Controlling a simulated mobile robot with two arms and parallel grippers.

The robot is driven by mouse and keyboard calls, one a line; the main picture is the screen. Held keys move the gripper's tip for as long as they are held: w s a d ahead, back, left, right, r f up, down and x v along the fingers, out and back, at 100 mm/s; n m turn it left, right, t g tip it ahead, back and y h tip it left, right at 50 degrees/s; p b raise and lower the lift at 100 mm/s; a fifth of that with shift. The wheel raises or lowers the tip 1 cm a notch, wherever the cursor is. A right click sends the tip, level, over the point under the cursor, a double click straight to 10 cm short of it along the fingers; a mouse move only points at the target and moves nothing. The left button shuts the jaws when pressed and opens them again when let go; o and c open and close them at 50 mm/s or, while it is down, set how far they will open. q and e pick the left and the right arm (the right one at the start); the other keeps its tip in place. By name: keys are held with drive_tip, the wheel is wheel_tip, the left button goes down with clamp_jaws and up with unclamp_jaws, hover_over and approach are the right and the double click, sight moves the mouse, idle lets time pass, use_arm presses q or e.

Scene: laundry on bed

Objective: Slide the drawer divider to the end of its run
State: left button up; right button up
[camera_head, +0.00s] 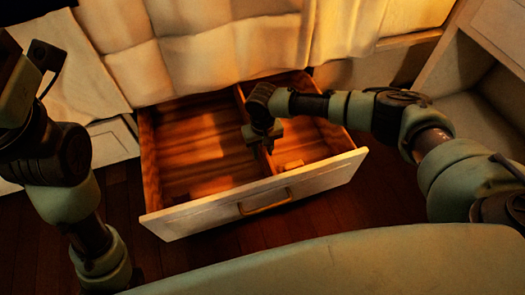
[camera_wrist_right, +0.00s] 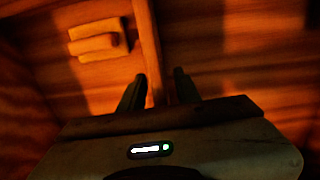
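The drawer (camera_head: 262,191) is pulled out, with a pale front and a wooden inside. The drawer divider (camera_head: 241,104) is a thin wooden wall running from back to front, right of the middle. My right gripper (camera_head: 262,145) is down in the drawer at the divider. In the right wrist view, its dark fingers (camera_wrist_right: 160,82) are apart, with the divider (camera_wrist_right: 147,40) between them. The left finger looks close to the divider; I cannot tell if it touches. My left arm is at the left edge of the head view; its fingers do not show.
A small wooden block (camera_head: 293,165) lies in the right compartment; it also shows in the right wrist view (camera_wrist_right: 97,40). The left compartment (camera_head: 200,150) looks empty. A pale quilted cover (camera_head: 190,60) hangs above the drawer's back. A pale cabinet (camera_head: 490,60) stands at the right.

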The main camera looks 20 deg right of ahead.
clamp_jaws()
idle(1.4)
